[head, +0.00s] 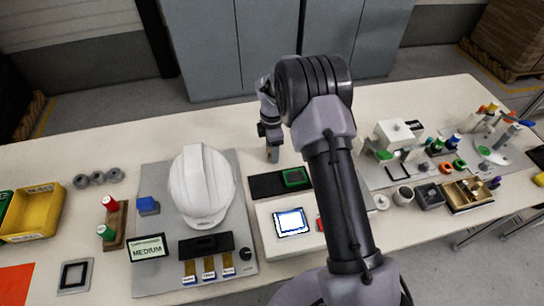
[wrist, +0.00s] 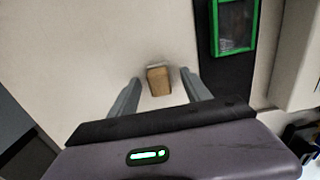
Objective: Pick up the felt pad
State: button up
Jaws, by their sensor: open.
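A small tan block with a pale grey layer along its far edge, probably the felt pad (wrist: 159,82), lies on the pale table in the wrist view. A brownish bit of it shows under my gripper in the head view (head: 272,154). My gripper (wrist: 160,77) is open, with one finger on each side of the block and visible gaps between. The block is not held. Whether the fingertips are down at its height is hard to tell. In the head view my gripper (head: 271,143) points down at the table behind the black strip.
A black strip (head: 265,185) with a green-framed item (head: 294,177) lies close by on the right in the wrist view. A white helmet shell (head: 202,185) stands on a grey mat (head: 155,180) to the left. Table between helmet and gripper is clear.

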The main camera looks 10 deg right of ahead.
jog(key=shift+f, duration=0.4)
jog(key=shift+r, duration=0.15)
jog(key=shift+c, duration=0.8)
grip_shut()
jog(key=shift+r, duration=0.1)
notch_tip(320, 180, up, 10)
jog(key=p, duration=0.4)
